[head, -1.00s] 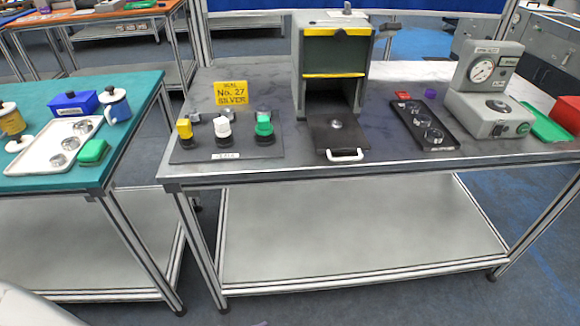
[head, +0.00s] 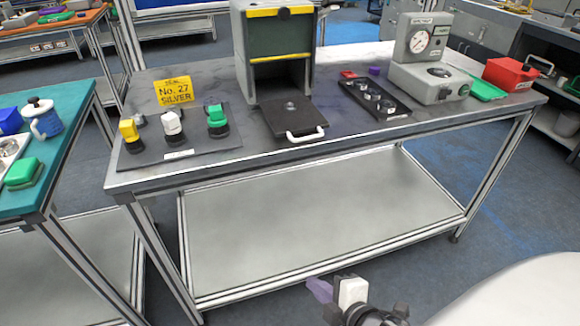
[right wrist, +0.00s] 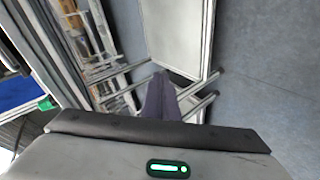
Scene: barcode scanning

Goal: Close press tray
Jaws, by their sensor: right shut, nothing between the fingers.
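The press (head: 277,50) stands at the back of the metal table, a dark grey box with yellow strips and an open front. Its black press tray (head: 282,119) is pulled out toward me, with a white handle (head: 306,135) at its front edge and a small round silver piece on it. My right gripper (head: 319,289) is low at the bottom of the head view, in front of the table and well apart from the tray. Its purple-grey fingers are together and empty; they also show in the right wrist view (right wrist: 159,98). My left gripper is out of view.
Left of the tray are a black board (head: 185,150) with yellow, white and green knobs and a yellow sign (head: 174,91). Right of it are a black tray of round pieces (head: 375,98) and a grey gauge device (head: 432,85). A teal table (head: 60,155) stands at left.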

